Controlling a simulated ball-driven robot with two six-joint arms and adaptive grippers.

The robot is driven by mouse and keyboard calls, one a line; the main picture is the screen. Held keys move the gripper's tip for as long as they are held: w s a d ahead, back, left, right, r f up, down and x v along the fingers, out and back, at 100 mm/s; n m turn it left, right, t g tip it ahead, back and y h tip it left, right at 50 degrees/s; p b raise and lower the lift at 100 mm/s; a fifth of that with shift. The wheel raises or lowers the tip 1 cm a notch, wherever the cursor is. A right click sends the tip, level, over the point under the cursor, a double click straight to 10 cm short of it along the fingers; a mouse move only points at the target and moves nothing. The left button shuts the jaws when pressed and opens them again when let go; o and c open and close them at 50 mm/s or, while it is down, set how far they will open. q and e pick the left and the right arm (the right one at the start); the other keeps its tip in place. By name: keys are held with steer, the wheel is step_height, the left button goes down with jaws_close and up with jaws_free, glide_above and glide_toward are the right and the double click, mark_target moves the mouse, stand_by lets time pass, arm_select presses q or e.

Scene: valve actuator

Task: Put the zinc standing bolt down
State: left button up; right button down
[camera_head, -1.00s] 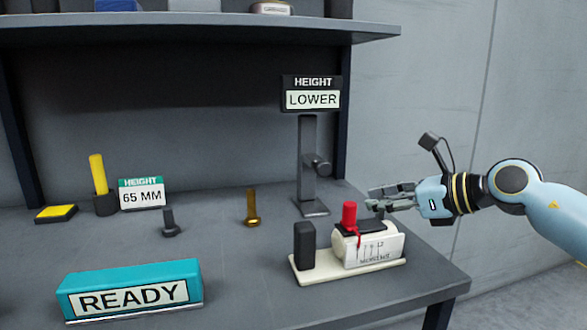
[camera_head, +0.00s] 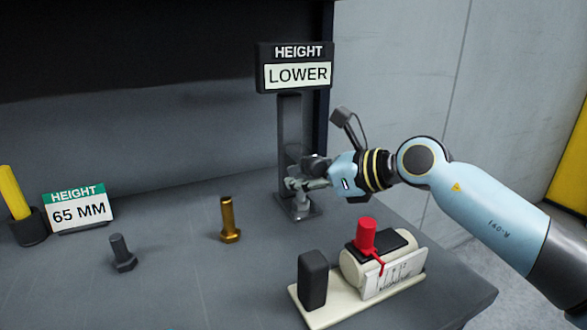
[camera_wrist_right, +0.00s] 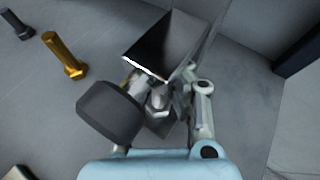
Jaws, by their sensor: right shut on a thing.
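My right gripper (camera_head: 302,184) is at the height gauge (camera_head: 289,130), low in front of its column. It is shut on a silvery piece that looks like the zinc bolt (camera_wrist_right: 158,104). The fingers hide most of the bolt in the head view. The bolt appears upright over the gauge's foot plate (camera_head: 314,212); I cannot tell whether it touches the plate. In the right wrist view a dark knob-like block (camera_wrist_right: 108,110) covers part of the gripper's left side. The gauge's sign (camera_head: 297,68) reads HEIGHT LOWER. My left gripper is not in view.
A brass bolt (camera_head: 228,220) and a dark grey bolt (camera_head: 121,253) stand on the table to the left. A cream device with a red knob (camera_head: 366,237) stands in front, below my right arm. A 65 MM sign (camera_head: 78,208) and a yellow rod (camera_head: 14,192) are at far left.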

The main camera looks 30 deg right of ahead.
steer(key=shift+s+r, duration=0.15)
steer(key=shift+s, duration=0.05)
steer(key=shift+d, duration=0.1)
steer(key=shift+w, duration=0.2)
steer(key=c, duration=1.7)
jaws_free()
steer(key=shift+s+f, duration=0.15)
steer(key=shift+f, duration=0.05)
steer(key=shift+o, duration=0.2)
steer(key=shift+r, duration=0.1)
steer(key=shift+s+r, duration=0.1)
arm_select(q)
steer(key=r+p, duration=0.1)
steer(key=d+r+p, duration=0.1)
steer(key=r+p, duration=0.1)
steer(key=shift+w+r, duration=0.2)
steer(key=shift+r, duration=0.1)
arm_select(e)
steer(key=v, duration=1.1)
steer(key=shift+s+d, duration=0.25)
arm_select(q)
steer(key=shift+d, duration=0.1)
